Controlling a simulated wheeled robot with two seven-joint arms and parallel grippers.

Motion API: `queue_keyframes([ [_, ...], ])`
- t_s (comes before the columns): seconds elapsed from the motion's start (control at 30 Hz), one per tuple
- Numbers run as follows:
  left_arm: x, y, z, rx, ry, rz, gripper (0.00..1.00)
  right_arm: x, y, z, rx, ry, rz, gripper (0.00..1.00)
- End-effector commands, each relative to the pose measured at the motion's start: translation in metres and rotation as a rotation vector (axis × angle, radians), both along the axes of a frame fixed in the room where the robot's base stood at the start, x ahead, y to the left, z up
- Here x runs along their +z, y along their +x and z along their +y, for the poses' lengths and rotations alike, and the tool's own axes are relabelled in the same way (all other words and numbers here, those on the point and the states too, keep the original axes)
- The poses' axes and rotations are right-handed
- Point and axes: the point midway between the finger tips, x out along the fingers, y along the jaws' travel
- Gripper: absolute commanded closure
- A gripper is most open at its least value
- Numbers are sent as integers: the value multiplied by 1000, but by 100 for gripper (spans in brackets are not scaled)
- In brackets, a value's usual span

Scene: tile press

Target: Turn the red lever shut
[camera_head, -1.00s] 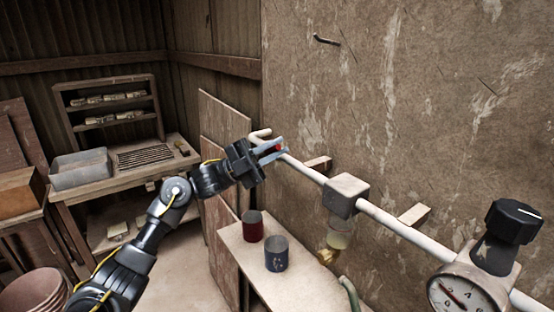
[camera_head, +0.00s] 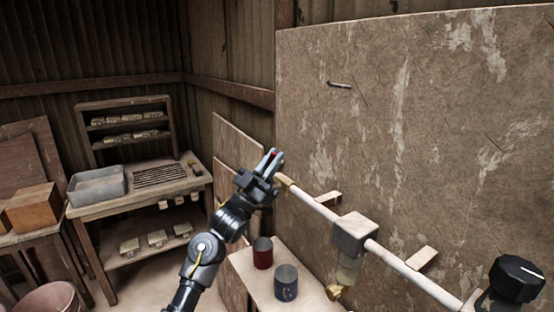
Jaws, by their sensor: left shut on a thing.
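My left gripper (camera_head: 270,163) is at the left end of the white pipe (camera_head: 312,204), its fingers pointing up. It is shut on the red lever (camera_head: 273,154), of which only a small bit of red shows between the fingers. The rest of the lever is hidden by the gripper. A brass-coloured fitting (camera_head: 284,182) sits at the pipe end, just right of the gripper.
A red can (camera_head: 262,254) and a blue-grey can (camera_head: 286,284) stand below. A workbench (camera_head: 150,193) with a grey bin (camera_head: 97,186) stands left.

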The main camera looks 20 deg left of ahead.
Motion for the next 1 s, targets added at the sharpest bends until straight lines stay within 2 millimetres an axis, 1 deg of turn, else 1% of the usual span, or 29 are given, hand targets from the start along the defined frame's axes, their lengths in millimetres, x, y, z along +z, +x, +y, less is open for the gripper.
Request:
queue_keyframes([
  [0.03,3,1,1,1,-21,17,100,5,0,0,0,0,0,64],
  [0.3,2,7,8,1,-96,79,100,12,0,0,0,0,0,64],
  [0.87,1,8,10,1,-116,97,100,13,0,1,0,1,0,64],
  [0.9,1,8,10,1,-116,97,84,13,0,1,-1,1,0,64],
  [1.0,1,8,10,1,-116,97,71,13,0,1,-1,1,0,64],
])
